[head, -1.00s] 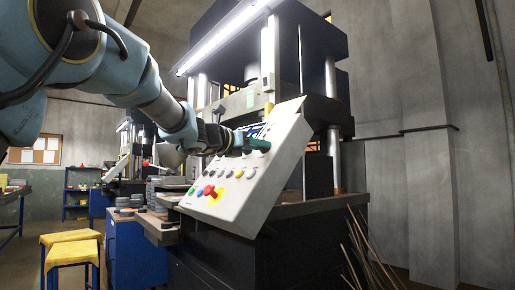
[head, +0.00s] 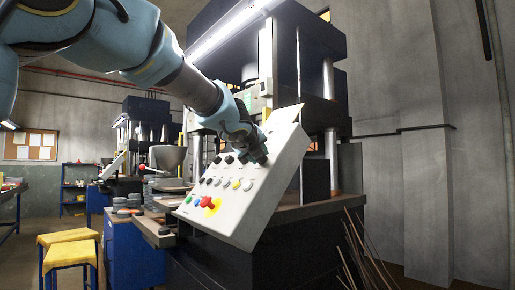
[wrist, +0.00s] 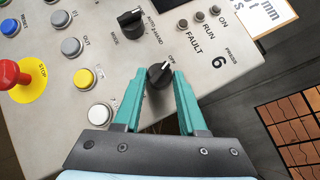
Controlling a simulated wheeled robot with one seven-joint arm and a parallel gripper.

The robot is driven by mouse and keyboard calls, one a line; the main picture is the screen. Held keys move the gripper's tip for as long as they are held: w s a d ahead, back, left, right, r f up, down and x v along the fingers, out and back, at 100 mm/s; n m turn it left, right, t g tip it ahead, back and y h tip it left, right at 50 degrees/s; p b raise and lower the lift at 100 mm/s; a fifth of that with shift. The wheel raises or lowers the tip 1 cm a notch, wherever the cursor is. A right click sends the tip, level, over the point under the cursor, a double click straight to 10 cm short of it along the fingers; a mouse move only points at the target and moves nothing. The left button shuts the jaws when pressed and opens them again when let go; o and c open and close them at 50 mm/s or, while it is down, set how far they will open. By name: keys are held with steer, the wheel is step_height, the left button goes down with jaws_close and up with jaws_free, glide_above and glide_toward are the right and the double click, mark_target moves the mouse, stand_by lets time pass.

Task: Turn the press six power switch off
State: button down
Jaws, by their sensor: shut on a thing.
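The press six power switch, a black rotary knob (wrist: 160,76), sits on the light grey control panel (wrist: 50,125) below the "PRESS 6" lettering. "OFF" is printed just above it in the wrist view. A white mark on the knob slants toward the upper right, near that lettering. My gripper (wrist: 160,82) has its two teal fingers on either side of the knob, shut on it. In the head view my gripper (head: 258,154) is at the upper right of the sloped panel (head: 262,190) and hides the knob there.
A second black knob (wrist: 130,20) marked "MODE" is close by. A red stop button on a yellow disc (wrist: 22,82) and several coloured push buttons are to the left. Small indicator lamps (wrist: 198,31) are above. Thin rods (head: 352,250) lean at the right.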

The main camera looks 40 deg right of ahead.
steer(key=shift+n+y+p, duration=0.5)
steer(key=shift+n, duration=0.1)
steer(key=shift+c, duration=2.3)
jaws_free()
steer(key=shift+s, duration=0.1)
steer(key=v, duration=1)
steer(key=shift+s+a+b, duration=0.2)
steer(key=shift+a+b, duration=0.1)
steer(key=shift+b, duration=0.15)
